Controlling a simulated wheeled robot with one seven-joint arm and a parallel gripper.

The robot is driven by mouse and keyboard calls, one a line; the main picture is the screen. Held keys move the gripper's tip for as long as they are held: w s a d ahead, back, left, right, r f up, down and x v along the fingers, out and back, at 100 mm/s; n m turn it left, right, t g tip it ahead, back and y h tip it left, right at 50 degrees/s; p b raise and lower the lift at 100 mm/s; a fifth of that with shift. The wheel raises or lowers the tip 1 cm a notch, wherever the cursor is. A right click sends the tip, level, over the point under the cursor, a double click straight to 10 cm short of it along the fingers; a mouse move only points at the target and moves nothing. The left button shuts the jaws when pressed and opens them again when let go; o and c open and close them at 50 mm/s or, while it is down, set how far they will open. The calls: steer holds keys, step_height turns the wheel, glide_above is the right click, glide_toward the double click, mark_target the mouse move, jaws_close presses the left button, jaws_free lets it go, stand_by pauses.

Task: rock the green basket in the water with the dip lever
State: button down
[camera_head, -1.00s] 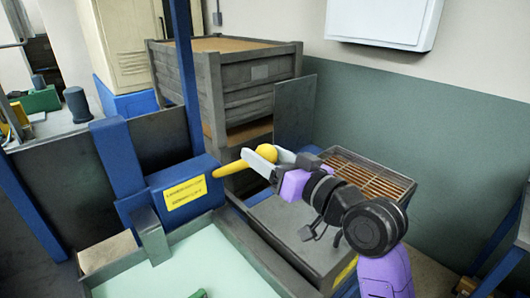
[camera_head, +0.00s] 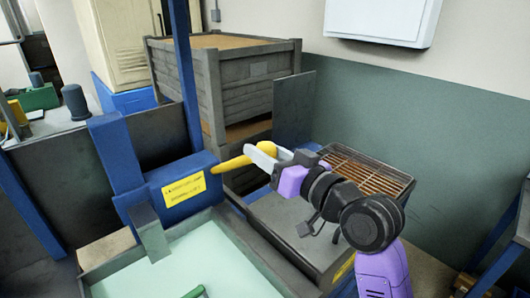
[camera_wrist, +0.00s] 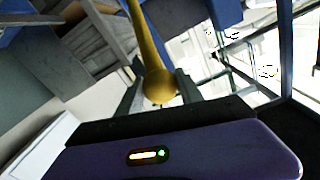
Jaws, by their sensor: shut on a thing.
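The dip lever is a yellow bar (camera_head: 232,164) with a ball end, sticking out to the right from a blue housing (camera_head: 185,196) with a yellow label. My gripper (camera_head: 264,152) is shut on the lever's ball end. In the wrist view the yellow ball (camera_wrist: 159,86) sits between my two dark fingers, and the bar runs away from it. The water (camera_head: 180,270) is a pale green surface in a grey tank at the bottom. A small green piece, likely part of the green basket (camera_head: 195,292), shows at the bottom edge; the rest is out of view.
A wire-topped grey bin (camera_head: 365,172) stands behind and beneath my arm. A grey slatted crate (camera_head: 255,91) is behind the lever. A blue post (camera_head: 183,75) rises behind the housing. A white wall box (camera_head: 383,20) hangs above.

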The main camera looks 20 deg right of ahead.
steer(key=s+d+f+t+y+b, duration=0.1)
steer(key=s+f+t+b, duration=0.2)
steer(key=f+b, duration=0.7)
steer(key=s+b, duration=0.1)
steer(key=b, duration=0.7)
steer(key=shift+s+d+t+b, duration=0.25)
steer(key=shift+s+t+b, duration=0.05)
steer(key=shift+s+b, duration=0.1)
steer(key=c, duration=0.8)
jaws_free()
steer(key=shift+d, duration=0.1)
steer(key=b+v, duration=0.1)
steer(key=v, duration=0.6)
steer(key=shift+s+f, duration=0.15)
steer(key=shift+s, duration=0.2)
